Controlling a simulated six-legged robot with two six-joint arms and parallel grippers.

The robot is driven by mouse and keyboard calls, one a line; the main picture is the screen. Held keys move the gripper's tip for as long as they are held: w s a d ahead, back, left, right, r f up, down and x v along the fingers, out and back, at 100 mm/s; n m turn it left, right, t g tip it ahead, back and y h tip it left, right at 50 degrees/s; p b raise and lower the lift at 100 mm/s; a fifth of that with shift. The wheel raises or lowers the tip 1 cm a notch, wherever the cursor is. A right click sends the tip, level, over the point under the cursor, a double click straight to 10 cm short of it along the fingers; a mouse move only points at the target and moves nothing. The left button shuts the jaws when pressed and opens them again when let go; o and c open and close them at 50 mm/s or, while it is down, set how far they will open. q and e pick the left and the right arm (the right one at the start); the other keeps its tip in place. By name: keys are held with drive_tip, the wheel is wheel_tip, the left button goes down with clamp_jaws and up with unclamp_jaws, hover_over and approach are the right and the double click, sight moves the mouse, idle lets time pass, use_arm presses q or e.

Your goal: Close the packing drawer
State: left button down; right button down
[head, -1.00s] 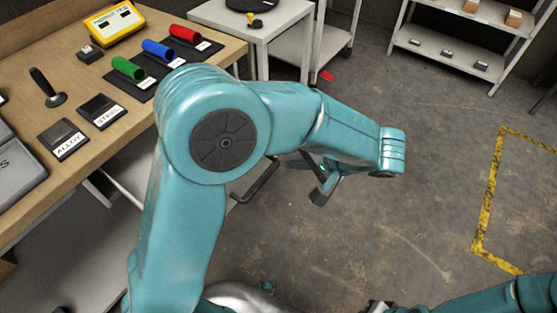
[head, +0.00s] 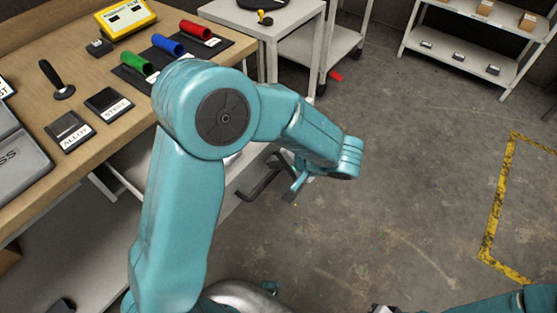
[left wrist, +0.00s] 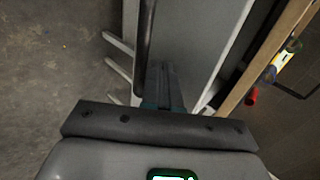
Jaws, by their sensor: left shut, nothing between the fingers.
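The packing drawer's pale front (head: 232,198) shows under the bench in the head view, partly behind my left arm. Its dark bar handle (head: 262,184) sticks out toward the open floor. My left gripper (head: 294,188) is shut and empty, just right of the handle. In the left wrist view the shut fingers (left wrist: 164,90) point at the grey drawer front (left wrist: 195,45), close beside the dark handle (left wrist: 146,45). I cannot tell whether they touch it. A dark gap (left wrist: 236,72) shows between that panel and the wooden bench edge. Most of the drawer is hidden.
The wooden bench (head: 30,190) carries labelled dark pads (head: 110,102), coloured tubes (head: 137,63) and a yellow meter (head: 127,17). A pale side table (head: 270,28) and a shelf rack (head: 475,62) stand behind. The concrete floor to the right is clear, with yellow marking (head: 500,210).

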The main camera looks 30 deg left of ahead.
use_arm(q)
drive_tip(key=shift+a, duration=0.1)
drive_tip(key=b, duration=0.4)
hover_over(243, 155)
drive_tip(key=shift+s+f, duration=0.1)
drive_tip(key=shift+f, duration=0.1)
drive_tip(key=a+b, duration=0.1)
drive_tip(key=a, duration=0.8)
drive_tip(key=w+a+b, duration=0.1)
drive_tip(key=a, duration=0.3)
drive_tip(key=shift+w+a+r+b, duration=0.1)
drive_tip(key=shift+a+r+b, duration=0.1)
drive_tip(key=shift+a+b, duration=0.15)
drive_tip(key=shift+a, duration=0.65)
drive_tip(key=shift+a+r, duration=0.1)
drive_tip(key=shift+r, duration=0.05)
drive_tip(key=shift+a+r, duration=0.1)
